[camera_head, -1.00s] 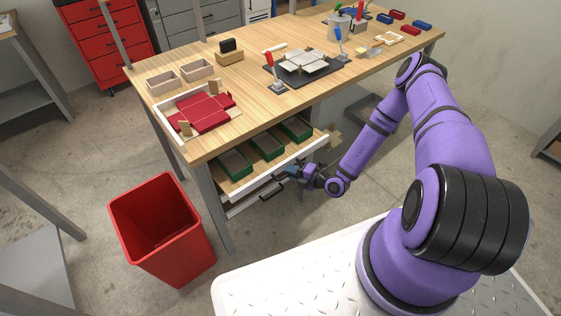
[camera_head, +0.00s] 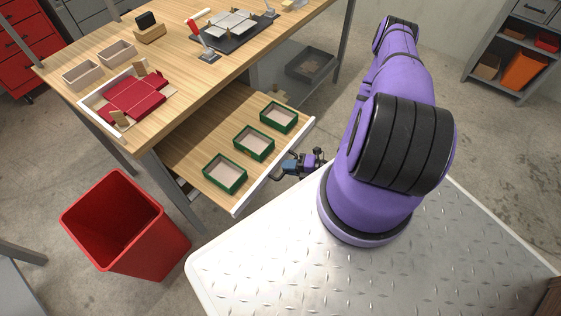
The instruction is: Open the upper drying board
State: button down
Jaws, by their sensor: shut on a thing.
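The upper drying board (camera_head: 190,150) is a pale wooden pull-out board under the bench top, with a white front edge. It stands well out from the bench and carries three green-rimmed boxes. My gripper (camera_head: 283,172) is at the middle of the front edge, shut on the board's dark handle (camera_head: 277,174). The fingertips are small and partly hidden against the handle. The lower drawer (camera_head: 178,180) is mostly hidden beneath the board.
A red bin (camera_head: 125,225) stands on the floor left of the board. My purple arm and diamond-plate base are close at the right. The bench top (camera_head: 170,70) holds a red box blank (camera_head: 135,97), beige trays (camera_head: 117,52) and a dark fixture (camera_head: 232,30). A grey shelf unit (camera_head: 515,50) stands far right.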

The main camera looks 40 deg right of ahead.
jog(key=shift+s, duration=0.2)
jog(key=shift+d, duration=0.1)
jog(key=c, duration=1.2)
grip_release()
